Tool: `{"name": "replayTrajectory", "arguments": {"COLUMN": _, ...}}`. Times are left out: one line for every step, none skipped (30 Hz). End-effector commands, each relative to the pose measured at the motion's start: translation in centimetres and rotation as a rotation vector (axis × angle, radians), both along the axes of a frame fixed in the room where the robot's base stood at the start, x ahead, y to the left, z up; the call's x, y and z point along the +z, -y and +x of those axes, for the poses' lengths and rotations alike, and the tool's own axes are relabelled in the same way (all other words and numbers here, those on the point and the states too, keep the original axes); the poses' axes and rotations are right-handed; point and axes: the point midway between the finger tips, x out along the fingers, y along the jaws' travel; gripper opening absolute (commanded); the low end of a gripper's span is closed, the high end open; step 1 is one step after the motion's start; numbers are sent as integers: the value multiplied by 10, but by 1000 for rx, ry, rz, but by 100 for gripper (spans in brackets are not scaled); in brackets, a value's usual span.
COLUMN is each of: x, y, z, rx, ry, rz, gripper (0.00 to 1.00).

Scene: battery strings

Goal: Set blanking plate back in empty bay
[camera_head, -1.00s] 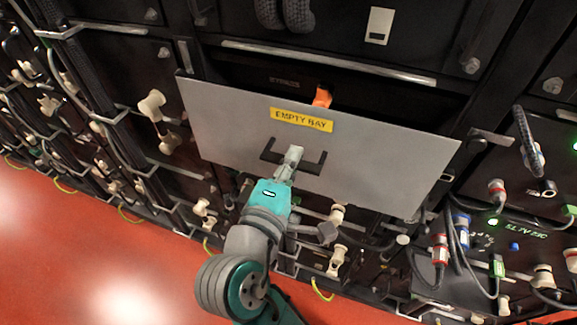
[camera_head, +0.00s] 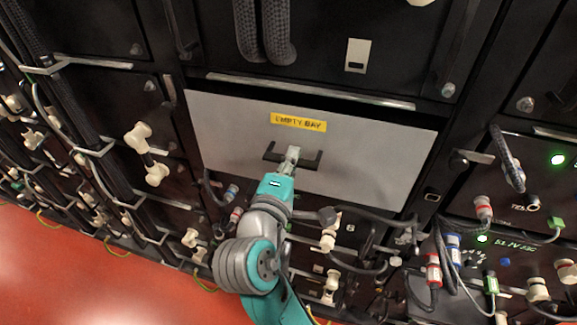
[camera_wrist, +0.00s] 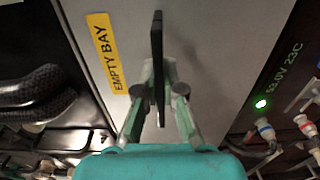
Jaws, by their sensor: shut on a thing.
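The blanking plate (camera_head: 365,165) is a flat grey panel with a yellow "EMPTY BAY" label (camera_head: 298,122) and a black bar handle (camera_head: 311,162). It covers the bay opening in the head view and looks nearly flush with the rack front; whether it is fully seated I cannot tell. My gripper (camera_head: 291,156) is shut on the handle. In the wrist view, my gripper (camera_wrist: 159,100) has its fingers on either side of the black handle (camera_wrist: 157,50), with the grey plate (camera_wrist: 205,40) behind. The bay's inside is hidden.
A light metal rail (camera_head: 310,91) runs just above the plate. Cables and connectors (camera_head: 450,250) crowd the lower right, with more plugs (camera_head: 330,235) below the plate. Braided hoses (camera_head: 262,35) hang above. Cream insulators (camera_head: 145,155) stand to the left. The red floor (camera_head: 60,270) is clear.

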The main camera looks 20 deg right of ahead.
Motion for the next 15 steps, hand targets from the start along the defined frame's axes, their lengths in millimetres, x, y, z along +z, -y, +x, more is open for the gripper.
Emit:
{"name": "replayTrajectory", "arguments": {"x": 1, "y": 3, "z": 3, "rx": -2, "ry": 3, "rz": 0, "gripper": 0}}
{"name": "replayTrajectory", "arguments": {"x": 1, "y": 5, "z": 5, "rx": -2, "ry": 4, "rz": 0, "gripper": 0}}
{"name": "replayTrajectory", "arguments": {"x": 1, "y": 6, "z": 8, "rx": -2, "ry": 4, "rz": 0, "gripper": 0}}
{"name": "replayTrajectory", "arguments": {"x": 2, "y": 8, "z": 9, "rx": -2, "ry": 4, "rz": -1, "gripper": 0}}
{"name": "replayTrajectory", "arguments": {"x": 2, "y": 9, "z": 11, "rx": -2, "ry": 4, "rz": -1, "gripper": 0}}
{"name": "replayTrajectory", "arguments": {"x": 1, "y": 11, "z": 14, "rx": -2, "ry": 4, "rz": 0, "gripper": 0}}
{"name": "replayTrajectory", "arguments": {"x": 1, "y": 13, "z": 16, "rx": -2, "ry": 4, "rz": 0, "gripper": 0}}
{"name": "replayTrajectory", "arguments": {"x": 1, "y": 14, "z": 18, "rx": -2, "ry": 4, "rz": 0, "gripper": 0}}
{"name": "replayTrajectory", "arguments": {"x": 1, "y": 16, "z": 20, "rx": -2, "ry": 4, "rz": 0, "gripper": 0}}
{"name": "replayTrajectory", "arguments": {"x": 1, "y": 17, "z": 22, "rx": -2, "ry": 4, "rz": 0, "gripper": 0}}
{"name": "replayTrajectory", "arguments": {"x": 1, "y": 18, "z": 24, "rx": -2, "ry": 4, "rz": 0, "gripper": 0}}
{"name": "replayTrajectory", "arguments": {"x": 1, "y": 20, "z": 26, "rx": -2, "ry": 4, "rz": -1, "gripper": 0}}
{"name": "replayTrajectory", "arguments": {"x": 1, "y": 22, "z": 28, "rx": -2, "ry": 5, "rz": 0, "gripper": 0}}
{"name": "replayTrajectory", "arguments": {"x": 1, "y": 23, "z": 30, "rx": -1, "ry": 5, "rz": 0, "gripper": 0}}
{"name": "replayTrajectory", "arguments": {"x": 1, "y": 25, "z": 33, "rx": -1, "ry": 4, "rz": 1, "gripper": 0}}
